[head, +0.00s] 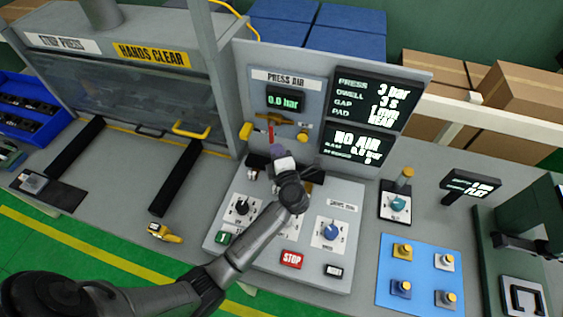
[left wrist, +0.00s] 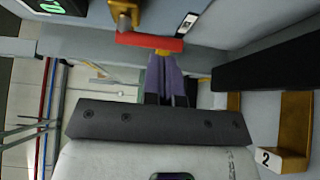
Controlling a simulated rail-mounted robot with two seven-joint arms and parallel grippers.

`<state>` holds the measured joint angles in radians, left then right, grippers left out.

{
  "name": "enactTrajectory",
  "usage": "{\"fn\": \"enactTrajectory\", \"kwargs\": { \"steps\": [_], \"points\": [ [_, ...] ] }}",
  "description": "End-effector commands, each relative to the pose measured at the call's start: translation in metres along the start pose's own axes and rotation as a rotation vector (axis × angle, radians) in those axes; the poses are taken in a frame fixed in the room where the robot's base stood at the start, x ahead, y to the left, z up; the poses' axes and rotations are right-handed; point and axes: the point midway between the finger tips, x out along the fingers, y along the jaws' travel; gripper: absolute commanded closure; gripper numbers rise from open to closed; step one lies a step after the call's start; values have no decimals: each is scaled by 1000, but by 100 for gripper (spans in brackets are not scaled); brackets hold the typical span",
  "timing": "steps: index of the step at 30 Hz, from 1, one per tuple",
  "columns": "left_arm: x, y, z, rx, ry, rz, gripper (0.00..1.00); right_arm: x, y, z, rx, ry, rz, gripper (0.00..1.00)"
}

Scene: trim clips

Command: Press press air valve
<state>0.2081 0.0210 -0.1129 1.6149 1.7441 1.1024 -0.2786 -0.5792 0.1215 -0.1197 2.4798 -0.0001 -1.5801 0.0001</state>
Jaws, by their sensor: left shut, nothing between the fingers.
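The press air valve has a red lever (head: 271,131) hanging down from a brass body (head: 279,119), under the "PRESS AIR" display (head: 285,101) reading 0.0 bar. In the left wrist view the red lever (left wrist: 150,42) lies across the picture just beyond the fingertips, with the brass fitting (left wrist: 124,14) behind it. My left gripper (head: 273,153) is shut and empty, its purple fingers (left wrist: 166,75) pointing at the lever from below. The fingertips look very close to the lever; I cannot tell whether they touch. My right gripper is not in view.
A control panel (head: 340,204) with knobs and a red stop button (head: 291,259) lies under my left arm. A dark screen (head: 358,146) reads "NO AIR". The press with its yellow handle (head: 191,130) stands left. A blue pad (head: 420,262) carries several clips at right.

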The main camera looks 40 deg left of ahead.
Motion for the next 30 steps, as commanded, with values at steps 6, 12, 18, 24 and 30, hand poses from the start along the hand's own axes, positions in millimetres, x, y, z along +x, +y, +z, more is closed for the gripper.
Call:
{"fn": "enactTrajectory", "kwargs": {
  "steps": [6,12,18,24,30],
  "points": [
    [21,0,0,2,0,0,100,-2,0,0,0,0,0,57],
    [27,0,0,1,0,0,100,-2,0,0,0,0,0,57],
    [27,0,0,0,0,0,100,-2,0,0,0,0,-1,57],
    [27,0,0,4,0,2,100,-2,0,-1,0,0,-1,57],
    [28,-1,-3,42,2,26,100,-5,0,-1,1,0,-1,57]
  ]
}}
